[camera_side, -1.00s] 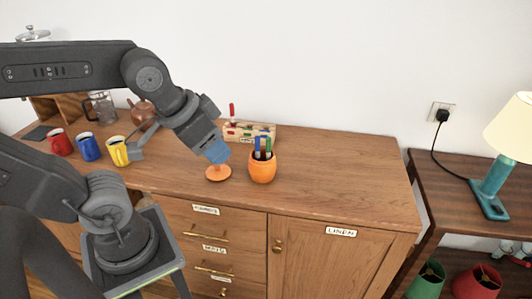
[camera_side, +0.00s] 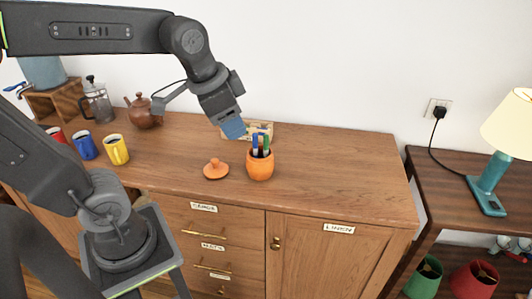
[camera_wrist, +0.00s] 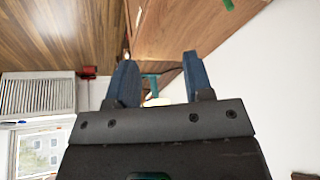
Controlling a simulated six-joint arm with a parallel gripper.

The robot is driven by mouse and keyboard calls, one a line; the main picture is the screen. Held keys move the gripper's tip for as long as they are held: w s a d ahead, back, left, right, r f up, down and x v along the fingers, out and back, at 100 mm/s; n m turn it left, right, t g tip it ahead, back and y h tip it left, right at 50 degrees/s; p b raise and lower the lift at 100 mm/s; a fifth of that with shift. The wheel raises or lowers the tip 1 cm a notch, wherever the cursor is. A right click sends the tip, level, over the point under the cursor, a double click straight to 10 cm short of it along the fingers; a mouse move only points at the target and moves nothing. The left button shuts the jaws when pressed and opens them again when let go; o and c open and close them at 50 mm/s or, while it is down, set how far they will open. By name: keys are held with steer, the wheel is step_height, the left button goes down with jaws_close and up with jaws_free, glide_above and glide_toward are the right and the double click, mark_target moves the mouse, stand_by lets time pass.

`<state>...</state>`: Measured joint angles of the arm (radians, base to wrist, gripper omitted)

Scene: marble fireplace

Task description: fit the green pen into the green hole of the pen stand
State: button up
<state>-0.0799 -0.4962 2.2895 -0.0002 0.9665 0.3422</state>
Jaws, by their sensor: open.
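The pen stand (camera_side: 264,128), a light wooden block, is at the back of the cabinet top, partly hidden by my gripper (camera_side: 233,128). An orange pot (camera_side: 260,167) in front of it holds several pens. A blue pen (camera_side: 255,144) shows at left in the pot, and what looks like the green pen (camera_side: 267,144) is at right. My gripper is above and left of the pot, apart from it. In the wrist view, its blue fingers (camera_wrist: 160,60) are spread with nothing held between them. The stand's holes cannot be made out.
An orange lid (camera_side: 216,169) lies left of the pot. Yellow (camera_side: 116,150) and blue (camera_side: 86,146) mugs, a teapot (camera_side: 143,113) and a glass press (camera_side: 97,102) stand further left. The cabinet top (camera_side: 340,170) is clear at right. A lamp (camera_side: 490,185) stands on the side table.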

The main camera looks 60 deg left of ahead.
steer(key=w+a+m+g, duration=0.2)
steer(key=w+a+m, duration=0.35)
steer(key=w, duration=0.45)
steer(key=m+g, duration=0.2)
steer(key=m, duration=0.3)
glide_above(266, 135)
step_height(266, 135, down, 7)
steer(key=f, duration=0.8)
steer(key=shift+w, duration=0.35)
steer(key=shift+s+f, duration=0.2)
steer(key=shift+f, duration=1.25)
steer(key=shift+s+f, duration=0.15)
steer(key=shift+f, duration=1.25)
jaws_close()
